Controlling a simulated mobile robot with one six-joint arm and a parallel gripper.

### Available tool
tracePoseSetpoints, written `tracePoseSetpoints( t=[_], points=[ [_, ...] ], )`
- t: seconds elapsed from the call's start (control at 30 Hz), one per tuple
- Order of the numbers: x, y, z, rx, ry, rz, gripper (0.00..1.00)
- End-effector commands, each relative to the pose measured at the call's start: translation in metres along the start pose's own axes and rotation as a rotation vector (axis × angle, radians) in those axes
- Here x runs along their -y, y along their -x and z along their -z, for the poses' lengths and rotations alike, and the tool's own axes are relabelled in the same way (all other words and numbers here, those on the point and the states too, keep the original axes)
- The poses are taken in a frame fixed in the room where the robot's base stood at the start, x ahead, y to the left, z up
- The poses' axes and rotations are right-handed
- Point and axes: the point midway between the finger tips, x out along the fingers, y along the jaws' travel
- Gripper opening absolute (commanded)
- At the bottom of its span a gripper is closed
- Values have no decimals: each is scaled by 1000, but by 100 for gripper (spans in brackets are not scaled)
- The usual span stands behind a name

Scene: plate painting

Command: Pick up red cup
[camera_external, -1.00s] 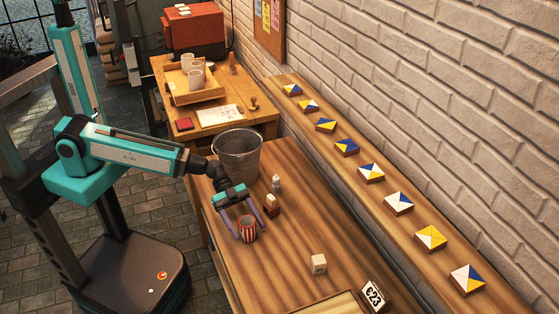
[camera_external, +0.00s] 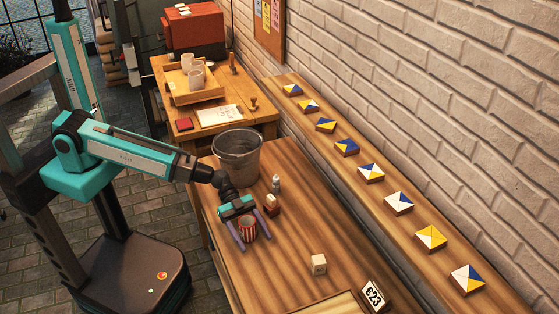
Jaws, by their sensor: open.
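A small red and white striped cup (camera_external: 248,230) stands upright on the wooden table (camera_external: 285,235). My gripper (camera_external: 248,241) is over the table at the cup, with its two purple fingers apart. One finger shows on the left of the cup and the other on its right. The gripper is open; I cannot tell whether a finger touches the cup.
A metal bucket (camera_external: 238,160) stands behind my gripper. A small red block with a pale top (camera_external: 271,206) and a small grey bottle (camera_external: 276,184) are close by on the right. A pale cube (camera_external: 319,264) and a number card (camera_external: 375,296) lie towards the front right.

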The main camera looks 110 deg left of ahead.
Motion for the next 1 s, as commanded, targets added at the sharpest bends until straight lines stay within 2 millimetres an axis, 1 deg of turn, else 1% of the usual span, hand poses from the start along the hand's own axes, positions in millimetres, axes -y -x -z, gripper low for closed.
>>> tracePoseSetpoints(
  t=[0.1, 0.4, 0.77, 1.0],
  points=[
    [0, 0, 0, 0, 0, 0, 69],
    [0, 0, 0, 0, 0, 0, 19],
    [0, 1, 2, -1, 0, 0, 19],
    [0, 5, 12, -2, -1, 1, 19]
  ],
)
